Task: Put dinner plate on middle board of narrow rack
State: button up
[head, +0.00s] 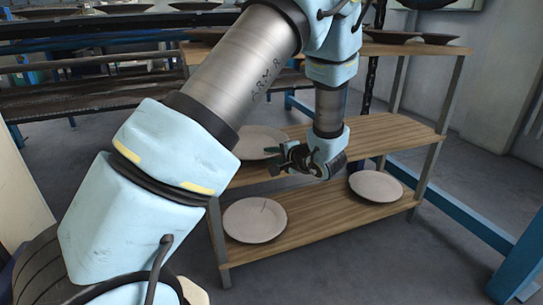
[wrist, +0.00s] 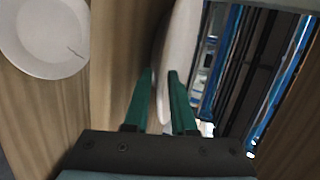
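The narrow rack has a wooden middle board (head: 385,135). The pale dinner plate (head: 259,141) is at the left end of this board, flat or nearly flat; whether it fully rests on the wood is hard to tell. My gripper (head: 274,162) is at the plate's near right rim. In the wrist view, the plate (wrist: 181,40) shows edge-on, with its rim between the two green fingers (wrist: 161,85). The fingers are close together and appear shut on the rim. My arm covers part of the plate's left side in the head view.
The bottom board (head: 318,212) holds one plate at left (head: 254,220) and another at right (head: 376,186). More plates stand on the top board (head: 415,49). A blue frame (head: 480,222) is at right. The middle board is clear to the right of my gripper.

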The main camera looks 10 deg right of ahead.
jog(key=shift+r+p, duration=0.25)
jog(key=shift+p, duration=0.05)
jog(key=p+v, duration=0.2)
jog(key=v, duration=1)
jog(key=s+a+n+g+h, duration=0.1)
jog(key=s+a+n+g, duration=0.1)
jog(key=a, duration=0.7)
jog(key=s+a+r+n+g+h, duration=0.1)
jog(key=s+a+n+g+h, duration=0.1)
jog(key=a+n+g, duration=0.3)
jog(key=s+a+r+n+g+h, duration=0.1)
jog(key=a+n+g, duration=0.3)
jog(key=a, duration=1)
jog(key=shift+s+n+h, duration=0.6)
jog(key=shift+s+n, duration=0.15)
jog(key=shift+n, duration=0.05)
jog(key=shift+r, duration=0.15)
